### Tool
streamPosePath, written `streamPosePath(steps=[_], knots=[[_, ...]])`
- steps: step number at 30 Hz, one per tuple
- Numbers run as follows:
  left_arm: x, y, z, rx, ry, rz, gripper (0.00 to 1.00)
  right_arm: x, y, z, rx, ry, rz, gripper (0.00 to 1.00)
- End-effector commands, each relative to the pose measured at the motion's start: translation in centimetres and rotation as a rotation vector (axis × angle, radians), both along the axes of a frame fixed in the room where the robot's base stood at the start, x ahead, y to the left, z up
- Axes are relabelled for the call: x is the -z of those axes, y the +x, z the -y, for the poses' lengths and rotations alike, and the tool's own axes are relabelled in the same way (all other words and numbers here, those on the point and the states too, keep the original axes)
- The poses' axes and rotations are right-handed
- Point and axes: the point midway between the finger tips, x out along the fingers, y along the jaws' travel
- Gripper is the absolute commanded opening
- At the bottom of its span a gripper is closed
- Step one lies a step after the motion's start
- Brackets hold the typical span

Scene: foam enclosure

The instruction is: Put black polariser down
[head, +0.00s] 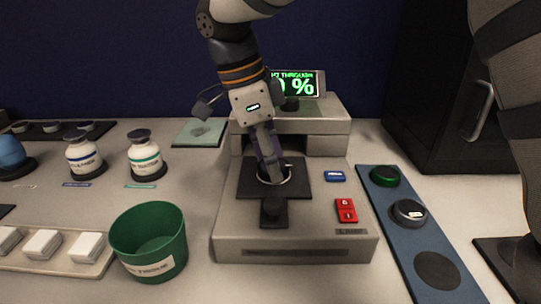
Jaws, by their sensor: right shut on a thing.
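My right gripper (272,173) comes down from above onto the dark square stage of the grey instrument (225,238). It is shut on the black polariser, which is mostly hidden; a pale ring edge shows around the fingertips at the stage opening. I cannot tell whether the polariser rests on the stage. The blue holder strip (405,256) on the right carries a green-topped disc (384,176), a dark disc with a pale label (408,213) and an empty dark round spot (437,271). My left gripper is out of view.
A display (305,84) reading a green "0 %" stands behind the stage. Red (346,210) and blue (335,176) blocks sit on the instrument. A green bin (149,243), white-tile tray (62,262) and bottles (145,156) stand left. A black cabinet (437,80) stands back right.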

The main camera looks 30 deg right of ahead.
Motion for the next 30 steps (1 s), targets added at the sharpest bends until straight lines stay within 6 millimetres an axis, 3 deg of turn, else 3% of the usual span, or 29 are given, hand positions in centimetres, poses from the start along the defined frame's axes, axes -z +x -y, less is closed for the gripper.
streamPosePath(steps=[1,2,4,5,14,17,30], knots=[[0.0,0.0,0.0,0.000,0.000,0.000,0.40,0.2,0.0,0.0,-0.001,0.000,-0.002,0.18],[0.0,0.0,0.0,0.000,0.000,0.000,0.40,0.2,0.0,0.0,-0.001,0.000,-0.002,0.48],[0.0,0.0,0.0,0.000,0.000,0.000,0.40,0.2,0.0,0.0,-0.001,0.000,-0.001,0.64],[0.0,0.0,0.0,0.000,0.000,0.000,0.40,0.2,0.0,0.0,-0.001,0.000,-0.002,0.66],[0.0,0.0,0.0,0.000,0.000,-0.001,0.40,0.1,0.0,0.0,0.000,0.000,-0.001,0.66],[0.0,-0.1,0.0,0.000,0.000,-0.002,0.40,-0.8,0.1,-0.1,0.000,-0.003,0.001,0.66],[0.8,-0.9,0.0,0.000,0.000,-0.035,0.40,-10.3,1.2,-2.7,0.000,-0.002,-0.002,0.66]])
